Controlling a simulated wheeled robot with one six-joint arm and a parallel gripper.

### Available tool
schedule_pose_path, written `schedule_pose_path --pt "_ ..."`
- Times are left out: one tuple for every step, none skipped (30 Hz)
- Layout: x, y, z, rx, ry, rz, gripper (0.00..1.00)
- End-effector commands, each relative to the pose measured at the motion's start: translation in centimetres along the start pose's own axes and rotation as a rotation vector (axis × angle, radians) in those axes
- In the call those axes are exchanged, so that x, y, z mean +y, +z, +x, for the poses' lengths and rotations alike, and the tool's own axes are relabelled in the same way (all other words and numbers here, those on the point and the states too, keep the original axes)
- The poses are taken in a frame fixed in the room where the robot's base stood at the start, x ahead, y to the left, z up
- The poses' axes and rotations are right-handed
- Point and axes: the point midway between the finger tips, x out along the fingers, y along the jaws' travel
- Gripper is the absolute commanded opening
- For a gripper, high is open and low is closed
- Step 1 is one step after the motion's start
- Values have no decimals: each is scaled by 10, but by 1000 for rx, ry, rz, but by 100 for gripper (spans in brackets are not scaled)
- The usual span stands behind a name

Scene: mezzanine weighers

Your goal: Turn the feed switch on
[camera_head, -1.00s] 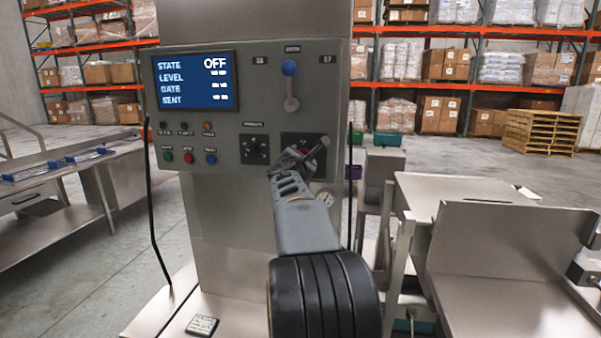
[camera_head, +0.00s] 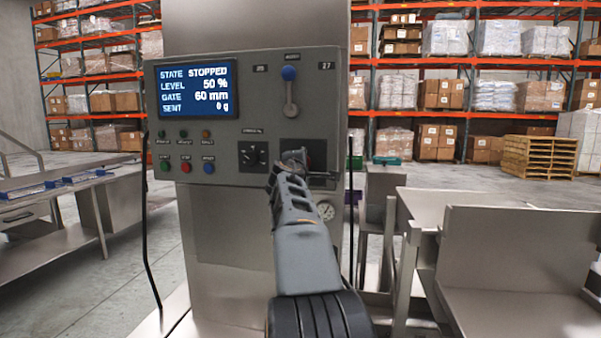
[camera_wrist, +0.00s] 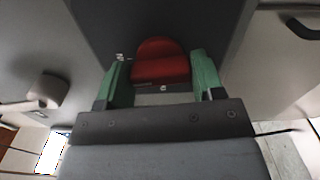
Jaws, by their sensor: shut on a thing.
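The feed switch is a red knob (camera_wrist: 160,62) on a dark plate, seen in the wrist view between the two green fingers of my gripper (camera_wrist: 160,80). My gripper is shut on this knob. In the head view my gripper (camera_head: 296,160) reaches the dark switch plate (camera_head: 316,150) at the lower right of the grey control panel (camera_head: 222,100) and hides the knob. The panel screen (camera_head: 196,87) reads STATE STOPPED, LEVEL 50 %, GATE 60 mm, SENT 0 g.
A blue-tipped lever (camera_head: 290,90) stands above the switch. A black dial (camera_head: 253,155) is just left of it, with green, red and blue buttons (camera_head: 186,166) further left. A metal chute (camera_head: 515,250) stands at the right.

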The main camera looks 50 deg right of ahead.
Motion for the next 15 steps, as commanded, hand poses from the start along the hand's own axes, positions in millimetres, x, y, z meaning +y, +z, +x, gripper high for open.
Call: schedule_pose_path --pt "-1 1 0 -2 2 22 38" --pt "-1 1 0 -2 1 34 38" --pt "-1 1 0 -2 1 51 38" --pt "-1 1 0 -2 1 61 38" --pt "-1 1 0 -2 1 70 38" --pt "-1 1 0 -2 1 81 38" --pt "-1 1 0 -2 1 89 38" --pt "0 1 0 -2 1 95 38" --pt "0 1 0 -2 1 102 38" --pt "0 1 0 -2 1 107 38" --pt "0 1 0 -2 1 110 38" --pt "0 1 0 -2 1 114 38" --pt "0 1 0 -2 1 116 38" --pt "0 1 0 -3 1 118 38" --pt "0 1 0 -3 1 120 38"
